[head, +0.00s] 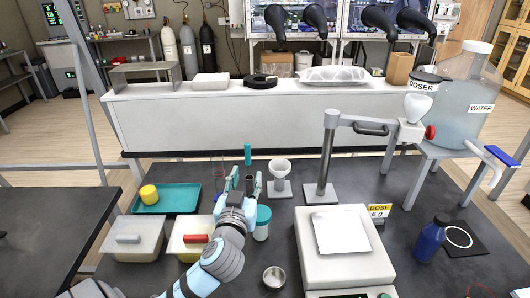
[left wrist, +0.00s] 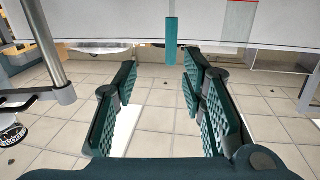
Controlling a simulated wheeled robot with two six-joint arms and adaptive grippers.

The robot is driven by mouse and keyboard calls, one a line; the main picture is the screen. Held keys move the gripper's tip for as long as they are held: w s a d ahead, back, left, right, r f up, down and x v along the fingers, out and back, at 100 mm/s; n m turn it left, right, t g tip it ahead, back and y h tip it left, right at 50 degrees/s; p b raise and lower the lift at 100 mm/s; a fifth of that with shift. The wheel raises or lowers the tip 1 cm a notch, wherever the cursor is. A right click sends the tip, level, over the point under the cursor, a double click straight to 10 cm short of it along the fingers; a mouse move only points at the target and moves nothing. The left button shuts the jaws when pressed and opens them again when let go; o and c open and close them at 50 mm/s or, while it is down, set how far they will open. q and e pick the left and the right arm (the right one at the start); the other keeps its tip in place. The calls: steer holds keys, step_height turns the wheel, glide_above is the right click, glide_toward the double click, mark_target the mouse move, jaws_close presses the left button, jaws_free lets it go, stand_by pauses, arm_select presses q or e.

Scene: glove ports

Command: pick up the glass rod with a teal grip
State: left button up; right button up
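The teal grip of the glass rod (head: 248,155) stands upright in the head view, just beyond my left gripper. The clear rod below it cannot be made out. In the left wrist view the teal grip (left wrist: 171,40) shows upright in line with the gap between the fingertips. My left gripper (head: 244,181) is open, with one finger on each side of the gap and nothing visibly held. Its fingers (left wrist: 160,72) are spread in the left wrist view. A dark upright cylinder (head: 249,184) shows between the fingers in the head view. My right gripper is not in view.
A white funnel on a stand (head: 280,170) is close right of the gripper; a teal-lidded jar (head: 262,222) is just below. A teal tray (head: 178,199) and lidded boxes (head: 135,238) lie left. A balance (head: 342,255) and metal post (head: 327,155) stand right.

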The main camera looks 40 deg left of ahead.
mark_target(247, 153)
arm_select(q)
steer(key=x, duration=0.4)
steer(key=a+x, duration=0.1)
steer(key=x, duration=0.2)
steer(key=p+x, duration=0.1)
steer(key=x, duration=0.3)
steer(key=shift+a+r, duration=0.35)
steer(key=shift+r, duration=0.05)
steer(key=shift+a, duration=0.1)
steer(key=shift+s+r, duration=0.15)
steer(key=shift+s, duration=0.15)
steer(key=shift+c, duration=0.6)
steer(key=shift+w, duration=0.1)
jaws_close()
